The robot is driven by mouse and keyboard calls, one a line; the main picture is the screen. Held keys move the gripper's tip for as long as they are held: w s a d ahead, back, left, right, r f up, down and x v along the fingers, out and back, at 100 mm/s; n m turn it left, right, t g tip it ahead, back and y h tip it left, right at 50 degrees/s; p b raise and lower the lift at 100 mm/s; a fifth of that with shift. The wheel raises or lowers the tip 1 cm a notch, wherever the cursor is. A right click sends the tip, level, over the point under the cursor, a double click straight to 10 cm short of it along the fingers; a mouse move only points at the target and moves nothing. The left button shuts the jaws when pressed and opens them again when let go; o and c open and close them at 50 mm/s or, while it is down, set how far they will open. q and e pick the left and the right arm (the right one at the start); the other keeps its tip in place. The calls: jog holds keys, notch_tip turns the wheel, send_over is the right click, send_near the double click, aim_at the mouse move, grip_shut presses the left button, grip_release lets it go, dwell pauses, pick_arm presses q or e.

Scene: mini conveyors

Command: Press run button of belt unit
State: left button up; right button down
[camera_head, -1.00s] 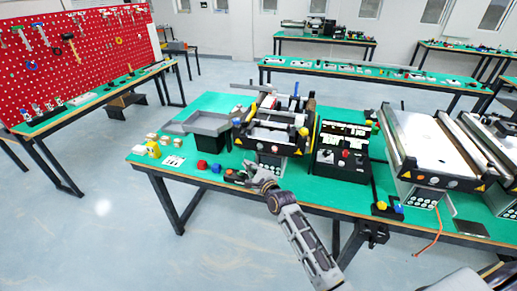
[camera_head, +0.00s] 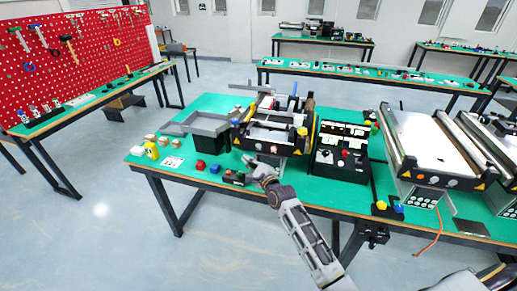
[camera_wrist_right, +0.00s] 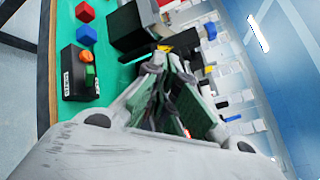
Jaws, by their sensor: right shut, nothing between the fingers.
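The small belt unit (camera_head: 272,133) stands at the middle of the green-topped table in the head view, with yellow and black parts. A small black button box (camera_head: 233,178) lies in front of it. In the right wrist view this box (camera_wrist_right: 67,82) shows an orange-red button (camera_wrist_right: 86,56) and a green button (camera_wrist_right: 90,76). My right gripper (camera_head: 248,160) is shut and empty, between the button box and the belt unit's front. In the wrist view its fingers (camera_wrist_right: 160,60) point at the dark unit. The label on any run button is too small to read. My left gripper is not in view.
A red cube (camera_head: 201,164) and a blue cube (camera_head: 214,169) lie left of the button box. A black control case (camera_head: 340,165) stands right of the belt unit. A grey tray (camera_head: 207,123) is at the left. Larger conveyors (camera_head: 432,143) fill the right side.

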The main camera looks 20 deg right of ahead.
aim_at(259, 146)
jog(key=w+d+b, duration=0.4)
jog(key=w, duration=0.2)
dwell(0.6)
